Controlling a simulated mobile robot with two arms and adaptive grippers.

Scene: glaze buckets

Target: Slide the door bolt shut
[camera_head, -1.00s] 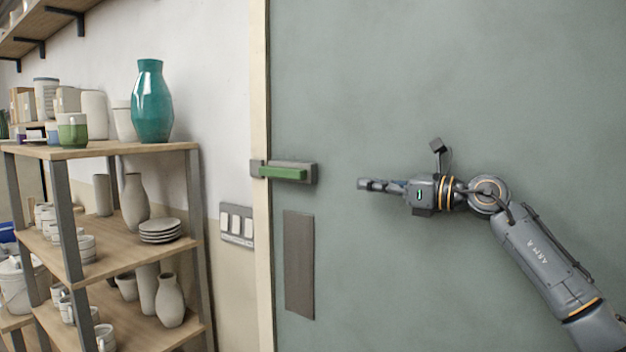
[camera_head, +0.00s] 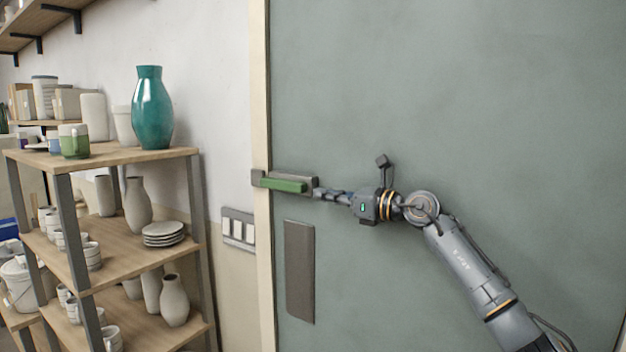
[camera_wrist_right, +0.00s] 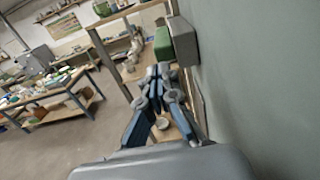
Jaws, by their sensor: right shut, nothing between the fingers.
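The door bolt is a green bar (camera_head: 285,185) in front of a grey housing (camera_head: 303,180) at the left edge of the grey-green door (camera_head: 450,90). Its left end is close to a small grey keeper (camera_head: 257,178) on the frame; whether it enters it I cannot tell. My right gripper (camera_head: 318,193) is shut and empty, its tips pointing left at the bolt's right end. Contact cannot be told. In the right wrist view, the shut fingers (camera_wrist_right: 160,72) are just below the green bar (camera_wrist_right: 163,44) and grey housing (camera_wrist_right: 183,40). My left gripper is not in view.
A dark plate (camera_head: 299,270) is on the door below the bolt. A switch panel (camera_head: 238,229) is on the wall left of the frame. A wooden shelf (camera_head: 110,158) with pottery and a teal vase (camera_head: 152,110) stands at left. The door surface around my arm is clear.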

